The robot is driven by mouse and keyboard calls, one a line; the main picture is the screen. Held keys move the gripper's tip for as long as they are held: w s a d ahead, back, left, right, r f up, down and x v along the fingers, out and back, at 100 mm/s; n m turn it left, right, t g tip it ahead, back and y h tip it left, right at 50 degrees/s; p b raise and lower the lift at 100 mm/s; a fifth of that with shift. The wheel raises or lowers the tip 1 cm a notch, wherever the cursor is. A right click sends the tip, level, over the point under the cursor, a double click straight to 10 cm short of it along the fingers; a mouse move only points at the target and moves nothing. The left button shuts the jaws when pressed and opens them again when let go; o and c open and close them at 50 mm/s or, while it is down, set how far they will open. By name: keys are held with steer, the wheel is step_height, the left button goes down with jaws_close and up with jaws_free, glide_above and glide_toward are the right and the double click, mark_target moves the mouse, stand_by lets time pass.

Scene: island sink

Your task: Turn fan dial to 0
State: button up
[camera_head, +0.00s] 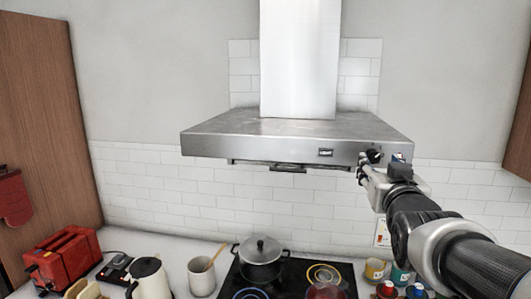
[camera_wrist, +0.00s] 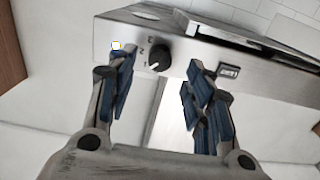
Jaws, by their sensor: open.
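The fan dial (camera_wrist: 159,57) is a round black knob on the front edge of the steel range hood (camera_head: 285,140). My gripper (camera_wrist: 160,68) is open, with blue-padded fingers on either side of the dial in this view. I cannot tell whether either finger touches it. In the head view my gripper (camera_head: 366,168) is at the right part of the hood front, partly covering the dial (camera_head: 374,156).
A small switch (camera_wrist: 228,71) sits beside the dial on the hood panel. Below are a cooktop with a lidded pot (camera_head: 260,262), a utensil crock (camera_head: 201,277), a kettle (camera_head: 150,279) and a red toaster (camera_head: 64,258). Several jars stand at lower right.

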mark_target(374, 159)
steer(key=shift+p+x, duration=0.3)
steer(key=shift+x, duration=2.05)
steer(key=c, duration=1.1)
